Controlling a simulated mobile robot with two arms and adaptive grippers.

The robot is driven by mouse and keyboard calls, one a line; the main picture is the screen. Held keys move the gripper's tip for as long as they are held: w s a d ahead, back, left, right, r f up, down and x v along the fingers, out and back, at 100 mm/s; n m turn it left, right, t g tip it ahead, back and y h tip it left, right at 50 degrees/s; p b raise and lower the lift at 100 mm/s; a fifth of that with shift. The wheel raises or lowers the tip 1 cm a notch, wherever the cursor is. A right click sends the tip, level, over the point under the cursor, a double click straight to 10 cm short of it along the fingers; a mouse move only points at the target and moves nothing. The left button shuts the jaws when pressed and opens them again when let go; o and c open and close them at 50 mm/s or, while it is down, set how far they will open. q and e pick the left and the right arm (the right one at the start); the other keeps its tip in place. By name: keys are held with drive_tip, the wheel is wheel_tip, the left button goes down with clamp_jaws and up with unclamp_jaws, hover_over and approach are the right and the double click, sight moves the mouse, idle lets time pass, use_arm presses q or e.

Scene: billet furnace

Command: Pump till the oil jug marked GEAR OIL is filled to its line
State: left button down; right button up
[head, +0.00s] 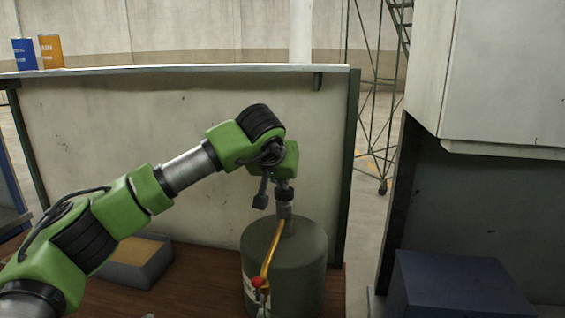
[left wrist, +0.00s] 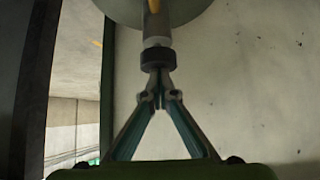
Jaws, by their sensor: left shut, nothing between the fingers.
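A dark green drum (head: 300,262) stands low in the centre of the head view. A hand pump (head: 286,212) rises from its top, with a grey post, a black cap (head: 285,194) and a brass spout (head: 272,250) running down to a red tip. My left gripper (head: 284,181) is directly above the cap, fingers pointing down. In the left wrist view its fingers (left wrist: 160,92) meet at the black cap (left wrist: 158,58), shut with nothing between them. I cannot tell whether they press on it. I cannot make out a GEAR OIL jug. My right gripper is out of view.
A pale panel with a shelf top (head: 180,70) stands behind the drum. A blue can (head: 24,54) and an orange can (head: 50,51) sit at its far left. A grey block with a yellowish top (head: 138,255) lies left of the drum. A dark blue box (head: 455,285) is at right.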

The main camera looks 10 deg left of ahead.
use_arm(q)
drive_tip(key=shift+s+f, duration=0.1)
drive_tip(key=shift+f, duration=0.3)
drive_tip(key=v, duration=1.2)
drive_tip(key=shift+r, duration=0.3)
idle(0.4)
